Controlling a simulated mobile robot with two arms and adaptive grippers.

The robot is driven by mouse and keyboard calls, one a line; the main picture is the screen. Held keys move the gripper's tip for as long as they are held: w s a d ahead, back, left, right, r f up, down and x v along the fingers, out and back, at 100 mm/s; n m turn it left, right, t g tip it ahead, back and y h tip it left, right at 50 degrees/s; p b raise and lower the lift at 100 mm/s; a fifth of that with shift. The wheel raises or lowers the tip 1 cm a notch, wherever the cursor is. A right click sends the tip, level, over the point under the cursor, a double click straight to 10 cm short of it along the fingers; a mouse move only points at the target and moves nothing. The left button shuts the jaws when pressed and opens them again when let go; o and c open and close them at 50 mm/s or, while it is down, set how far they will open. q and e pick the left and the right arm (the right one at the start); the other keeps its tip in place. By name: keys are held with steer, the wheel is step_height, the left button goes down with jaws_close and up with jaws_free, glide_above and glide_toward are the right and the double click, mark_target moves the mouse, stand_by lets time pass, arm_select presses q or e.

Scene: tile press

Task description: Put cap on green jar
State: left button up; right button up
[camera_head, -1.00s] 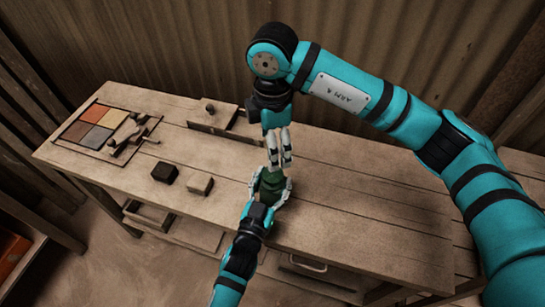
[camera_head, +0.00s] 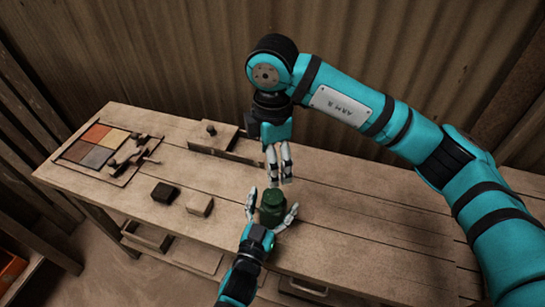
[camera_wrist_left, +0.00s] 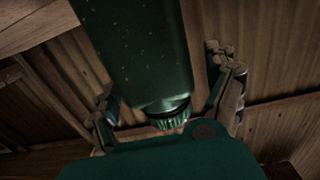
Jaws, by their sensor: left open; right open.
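A dark green jar (camera_head: 272,212) stands upright on the wooden workbench. A narrower green part sits on its top; in the left wrist view this ridged green piece (camera_wrist_left: 168,118) is at the end of the large green jar body (camera_wrist_left: 140,45), and it looks like the cap. How firmly it sits I cannot tell. My left gripper (camera_head: 272,202) is open, its fingers spread on either side of the jar. My right gripper (camera_head: 279,180) is open and empty, pointing down just above and behind the jar, apart from it.
A dark block (camera_head: 164,193) and a pale block (camera_head: 199,205) lie left of the jar. A tray of coloured tiles (camera_head: 97,146) is at the bench's left end. A wooden fixture with a knob (camera_head: 213,138) stands behind. The bench right of the jar is clear.

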arm_select(q)
steer(key=v, duration=1.2)
